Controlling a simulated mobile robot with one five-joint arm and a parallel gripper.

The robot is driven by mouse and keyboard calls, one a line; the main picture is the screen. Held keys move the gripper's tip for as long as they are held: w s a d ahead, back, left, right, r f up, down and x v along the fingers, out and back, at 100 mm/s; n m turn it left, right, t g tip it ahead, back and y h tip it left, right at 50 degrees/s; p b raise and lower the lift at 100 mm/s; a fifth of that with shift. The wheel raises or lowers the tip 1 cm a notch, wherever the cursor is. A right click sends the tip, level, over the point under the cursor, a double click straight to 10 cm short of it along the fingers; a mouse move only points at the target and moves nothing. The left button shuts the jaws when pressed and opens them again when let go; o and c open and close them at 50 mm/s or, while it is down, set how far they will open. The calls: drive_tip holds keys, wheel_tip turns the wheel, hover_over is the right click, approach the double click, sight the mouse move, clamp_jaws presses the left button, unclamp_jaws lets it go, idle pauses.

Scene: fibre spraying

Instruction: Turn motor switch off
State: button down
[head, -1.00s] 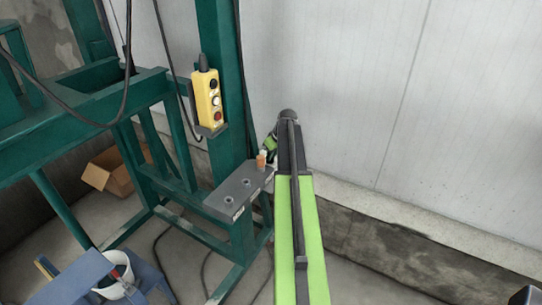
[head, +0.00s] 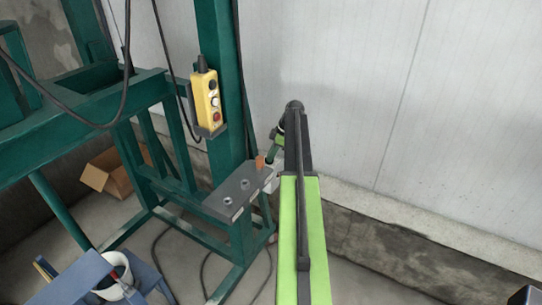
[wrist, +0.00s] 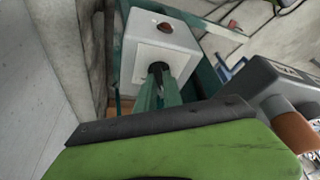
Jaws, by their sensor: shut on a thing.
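The motor switch looks like a pale grey box (wrist: 150,45) with a red button (wrist: 165,27) and a black knob (wrist: 158,68) in the wrist view. My gripper (wrist: 162,82) has its narrow green fingers at the knob and is shut on it. The fingers partly hide the knob, so its exact angle is hard to tell. In the head view the box (head: 268,183) is small and pale, at the right end of the grey panel, and my forearm and wrist partly cover that area.
A grey panel (head: 238,192) with fittings and an orange-brown cylinder (wrist: 296,130) is close beside the switch. A yellow pendant control (head: 207,98) hangs on the green post (head: 222,60). A white wall (head: 350,90) stands behind my arm.

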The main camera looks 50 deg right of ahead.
drive_tip(key=shift+d+n+g, duration=0.1)
drive_tip(key=shift+n+g, duration=0.2)
drive_tip(key=shift+n, duration=0.4)
drive_tip(key=c, duration=1.5)
unclamp_jaws()
drive_tip(key=shift+r, duration=0.15)
drive_tip(key=p+v, duration=1.6)
drive_tip(key=v, duration=0.1)
drive_tip(key=shift+s+d, duration=0.1)
drive_tip(key=shift+d, duration=0.1)
